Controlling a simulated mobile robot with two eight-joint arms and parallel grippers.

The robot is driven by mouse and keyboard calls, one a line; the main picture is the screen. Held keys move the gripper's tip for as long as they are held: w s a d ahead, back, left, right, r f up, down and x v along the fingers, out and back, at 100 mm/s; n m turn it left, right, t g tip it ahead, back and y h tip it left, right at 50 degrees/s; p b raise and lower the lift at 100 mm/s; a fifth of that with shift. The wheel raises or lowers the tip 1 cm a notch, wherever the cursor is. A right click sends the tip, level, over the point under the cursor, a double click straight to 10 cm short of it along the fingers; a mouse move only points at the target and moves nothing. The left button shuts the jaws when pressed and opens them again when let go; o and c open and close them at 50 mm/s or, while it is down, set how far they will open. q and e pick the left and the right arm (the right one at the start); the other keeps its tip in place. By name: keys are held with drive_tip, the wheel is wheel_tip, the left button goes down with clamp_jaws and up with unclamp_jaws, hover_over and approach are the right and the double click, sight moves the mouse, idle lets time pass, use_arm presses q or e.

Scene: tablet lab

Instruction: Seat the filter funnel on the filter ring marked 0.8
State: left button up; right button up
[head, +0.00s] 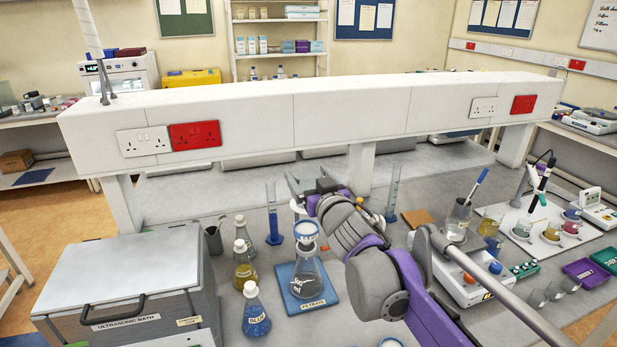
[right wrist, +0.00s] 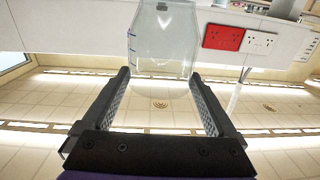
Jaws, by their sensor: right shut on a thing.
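My right gripper (head: 308,186) reaches over the back of the blue filtrate mat (head: 325,304). It is shut on the clear filter funnel (right wrist: 163,40), whose glass wall shows between the fingers (right wrist: 160,76) in the right wrist view. In the head view the funnel (head: 298,207) is small and partly hidden by the gripper. A conical flask (head: 308,280) stands on the mat with a pale round filter piece (head: 306,230) on top. The funnel appears above and behind this piece; the exact gap is unclear. No 0.8 mark is legible. My left gripper is not in view.
Bottles of coloured liquid (head: 244,274) stand left of the mat, beside the ultrasonic bath (head: 130,285). Measuring cylinders (head: 273,215) stand behind. A beaker (head: 456,222) and a white instrument (head: 468,280) lie to the right. A white service beam (head: 320,115) crosses behind.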

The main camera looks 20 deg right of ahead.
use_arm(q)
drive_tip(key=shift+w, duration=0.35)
use_arm(e)
drive_tip(key=shift+w, duration=0.35)
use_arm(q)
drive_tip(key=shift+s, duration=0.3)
use_arm(e)
drive_tip(key=shift+s+f, duration=0.35)
drive_tip(key=shift+f, duration=0.3)
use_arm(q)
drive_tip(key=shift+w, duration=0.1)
use_arm(e)
drive_tip(key=shift+w+f, duration=0.15)
drive_tip(key=shift+f, duration=1.25)
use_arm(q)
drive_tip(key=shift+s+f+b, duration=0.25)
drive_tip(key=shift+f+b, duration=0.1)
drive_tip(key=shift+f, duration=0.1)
use_arm(e)
drive_tip(key=shift+f, duration=0.7)
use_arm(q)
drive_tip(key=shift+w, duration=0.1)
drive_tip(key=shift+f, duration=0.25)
use_arm(e)
drive_tip(key=shift+f, duration=0.15)
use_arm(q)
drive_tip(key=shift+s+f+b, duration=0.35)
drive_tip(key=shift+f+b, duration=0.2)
use_arm(e)
drive_tip(key=shift+f, duration=0.35)
